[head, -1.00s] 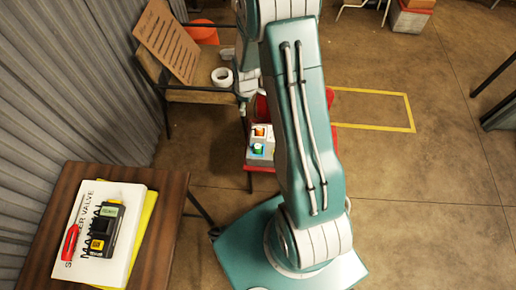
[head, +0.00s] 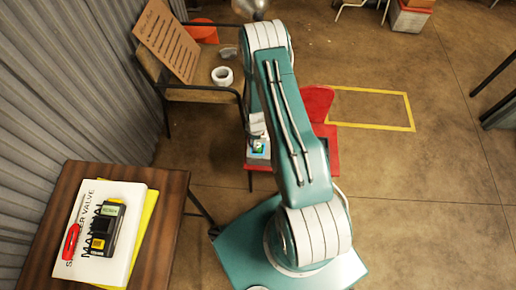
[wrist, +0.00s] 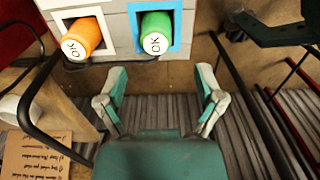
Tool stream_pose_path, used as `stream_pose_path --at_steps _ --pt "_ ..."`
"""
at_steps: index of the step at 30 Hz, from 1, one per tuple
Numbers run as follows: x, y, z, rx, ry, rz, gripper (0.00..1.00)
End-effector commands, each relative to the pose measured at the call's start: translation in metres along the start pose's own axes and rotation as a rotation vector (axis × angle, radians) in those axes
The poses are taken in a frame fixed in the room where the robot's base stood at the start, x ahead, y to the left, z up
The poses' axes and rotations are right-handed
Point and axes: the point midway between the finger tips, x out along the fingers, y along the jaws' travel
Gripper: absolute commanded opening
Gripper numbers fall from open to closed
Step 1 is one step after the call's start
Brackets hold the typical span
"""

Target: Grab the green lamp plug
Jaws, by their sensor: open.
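The green lamp plug (wrist: 156,32) is a short cylinder with a white "OK" end face, sitting in a blue-framed square opening of a pale box (wrist: 118,30) in the wrist view. An orange plug (wrist: 82,40) with the same marking sits to its left in a white-framed opening. My gripper (wrist: 160,88) is open and empty, its two fingers spread either side of the green plug's line, with the plug above the fingertips in the picture and apart from them. In the head view the green plug (head: 258,146) shows small on the box (head: 258,158), just below my gripper; the orange plug is hidden there.
The box stands on a red chair (head: 325,150), partly behind my arm. A wooden chair (head: 200,93) with a white tape roll (head: 222,76) stands left of it. A small table (head: 165,235) with a manual and a black device is nearer.

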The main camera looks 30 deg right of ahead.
Motion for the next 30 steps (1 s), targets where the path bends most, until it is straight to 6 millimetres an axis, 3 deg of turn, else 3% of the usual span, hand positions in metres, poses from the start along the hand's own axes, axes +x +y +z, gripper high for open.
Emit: stream_pose_path --at_steps 12,20,21,23,24,27,30 --pt "0.049 0.005 0.007 0.0 0.0 0.0 0.86" --pt "0.052 0.005 0.007 0.001 0.0 0.001 0.86" --pt "0.052 0.005 0.007 0.001 0.0 0.001 0.82" --pt "0.052 0.005 0.007 0.001 0.0 0.001 0.55" --pt "0.052 0.005 0.007 0.001 0.0 0.001 0.37" --pt "0.052 0.005 0.007 0.001 0.0 0.001 0.0" --pt "0.052 0.005 0.007 0.001 0.0 0.001 0.0"
